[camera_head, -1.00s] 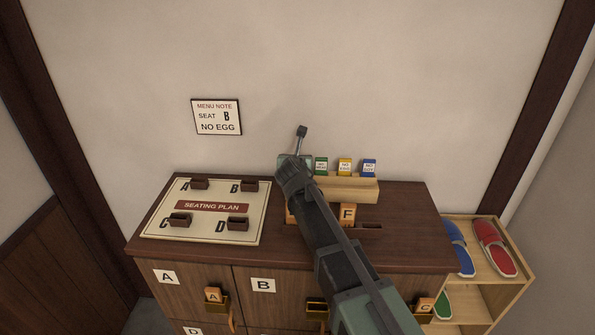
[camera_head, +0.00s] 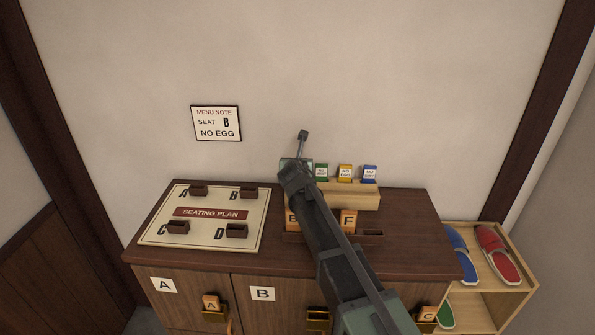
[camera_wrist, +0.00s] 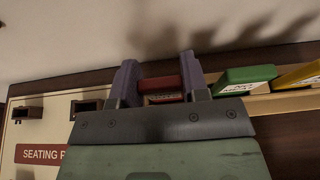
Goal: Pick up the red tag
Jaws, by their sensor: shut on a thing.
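The red tag (camera_wrist: 161,84) shows between the two fingers of my gripper (camera_wrist: 157,82) in the wrist view. My gripper is shut on it, at the left end of the light wooden tag rack (camera_head: 350,194). I cannot tell whether the tag is clear of its slot. In the head view my arm hides the red tag, and the fingers are hidden too. The green tag (camera_head: 321,172), yellow tag (camera_head: 345,172) and blue tag (camera_head: 370,173) stand upright in the rack to the right.
A seating plan board (camera_head: 160,234) with several small dark holders lies left on the cabinet top. Lettered wooden blocks (camera_head: 348,220) stand in front of the rack. A menu note (camera_head: 216,123) on the wall reads seat B, no egg. A slipper shelf (camera_head: 490,271) stands at the right.

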